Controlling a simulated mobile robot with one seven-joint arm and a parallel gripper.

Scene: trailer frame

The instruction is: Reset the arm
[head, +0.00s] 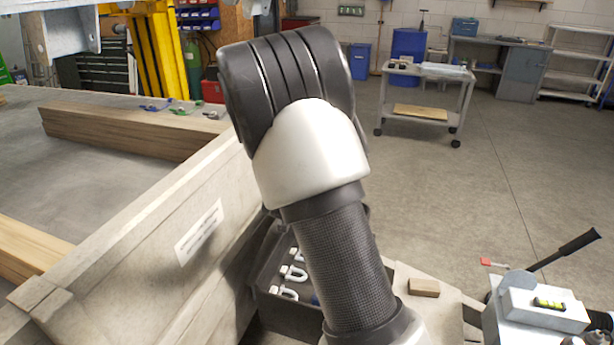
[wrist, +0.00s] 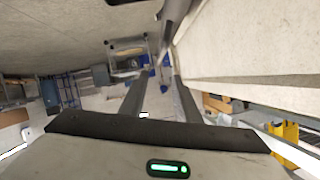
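My arm (head: 312,165) rises through the middle of the head view, bent at a black and white joint, and hides what is behind it. My gripper is out of the head view. In the wrist view my gripper (wrist: 161,82) shows two dark fingers set apart, with nothing visible held between them. The background shows through the gap. A pale beam or wall (wrist: 250,50) runs along the right of the wrist view, near the right finger; I cannot tell the distance.
A grey trailer side with a label (head: 200,232) stands close left of my arm. A dark bin (head: 285,315) holds white shackles below. A wood block (head: 424,288) and a grey metal part with a level (head: 540,312) lie lower right. A cart (head: 428,90) stands behind; open floor lies right.

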